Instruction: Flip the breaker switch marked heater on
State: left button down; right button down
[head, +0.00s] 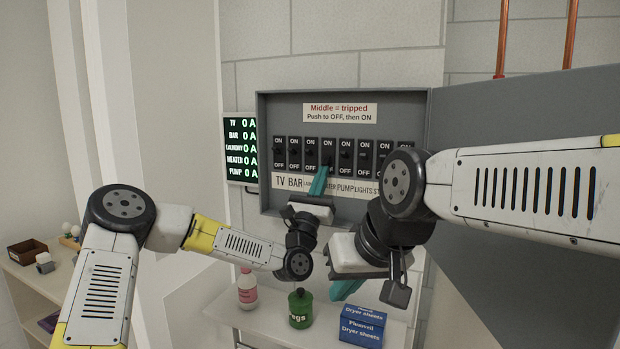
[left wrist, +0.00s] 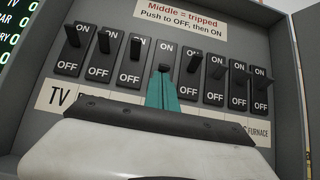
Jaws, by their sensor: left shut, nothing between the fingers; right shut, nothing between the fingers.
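The grey breaker panel (head: 270,120) is open on the wall, with a row of several black switches. The heater switch (head: 328,152) is the fourth from the left; its label is partly hidden by my left gripper. In the left wrist view its lever (left wrist: 165,68) shows just above my fingertips; I cannot tell its exact position or whether they touch. My left gripper (head: 323,171) is shut and empty, its teal fingers (left wrist: 162,88) pointing up at this switch and covering its OFF mark. My right gripper (head: 345,291) is shut and empty, lower, below the panel.
A display (head: 240,150) left of the panel reads 0 A on every line, heater included. The panel door (head: 520,110) stands open at the right, behind my right arm. Below, a shelf (head: 262,322) holds a pink bottle (head: 247,290), a green pegs tin (head: 300,308) and a blue dryer-sheets box (head: 362,325).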

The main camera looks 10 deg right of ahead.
aim_at(324, 160)
pick_arm(q)
jog(key=shift+s+a+r+g+y, duration=0.2)
jog(key=shift+s+r+g+y, duration=0.1)
jog(key=shift+g+y, duration=0.15)
jog(key=r+g+y, duration=0.1)
jog(key=g+y, duration=0.1)
jog(key=g, duration=0.1)
jog(key=shift+s+a+r, duration=0.35)
jog(key=shift+s, duration=0.05)
jog(key=r+g+y, duration=0.2)
jog(key=g, duration=0.1)
jog(key=shift+s+a+r+g, duration=0.1)
jog(key=shift+s+r+g, duration=0.05)
jog(key=shift+s+g, duration=0.15)
jog(key=shift+f, duration=0.25)
